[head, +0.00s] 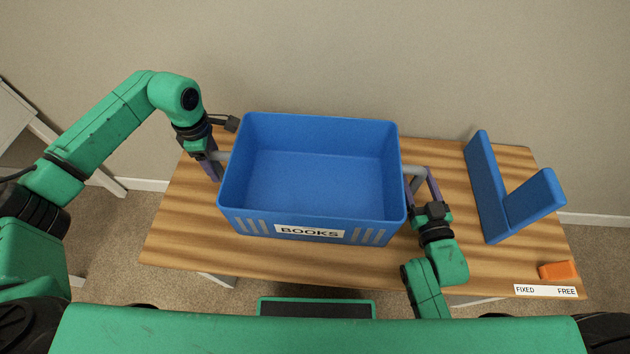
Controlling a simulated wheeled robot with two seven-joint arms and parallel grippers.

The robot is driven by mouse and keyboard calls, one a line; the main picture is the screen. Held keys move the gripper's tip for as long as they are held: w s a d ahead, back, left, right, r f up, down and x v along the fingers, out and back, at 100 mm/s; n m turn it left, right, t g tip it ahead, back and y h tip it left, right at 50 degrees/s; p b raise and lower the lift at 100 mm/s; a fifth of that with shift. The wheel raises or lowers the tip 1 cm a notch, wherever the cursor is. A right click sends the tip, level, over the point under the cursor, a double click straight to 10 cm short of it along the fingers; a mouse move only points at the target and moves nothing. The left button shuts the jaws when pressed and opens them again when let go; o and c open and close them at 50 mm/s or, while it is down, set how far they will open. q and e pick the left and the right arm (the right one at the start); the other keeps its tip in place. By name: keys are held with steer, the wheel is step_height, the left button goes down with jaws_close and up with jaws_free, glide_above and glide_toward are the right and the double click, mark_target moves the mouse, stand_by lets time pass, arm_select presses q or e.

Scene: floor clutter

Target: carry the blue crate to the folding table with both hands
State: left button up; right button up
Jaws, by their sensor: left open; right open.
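The blue crate (313,214) is empty, has a "BOOKS" label on its front wall and sits upright on the wooden table (180,225). A grey handle sticks out from each short side. My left gripper (219,168) is open at the left handle (223,156), with its fingers beside it. My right gripper (419,178) is open at the right handle (414,170), its fingers reaching up around or beside it. I cannot tell whether either gripper touches its handle.
A blue angled block (487,190) stands on the table to the right of the crate. An orange block (557,270) and a "FIXED / FREE" label (545,291) are at the front right corner. The wall (400,60) is close behind the table. The table's left end is clear.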

arm_select(q)
steer(key=shift+f, duration=1.2)
arm_select(e)
steer(key=shift+w+a, duration=0.15)
steer(key=shift+w, duration=1.05)
arm_select(q)
jaws_close()
arm_select(e)
jaws_close()
arm_select(q)
steer(key=shift+r, duration=0.15)
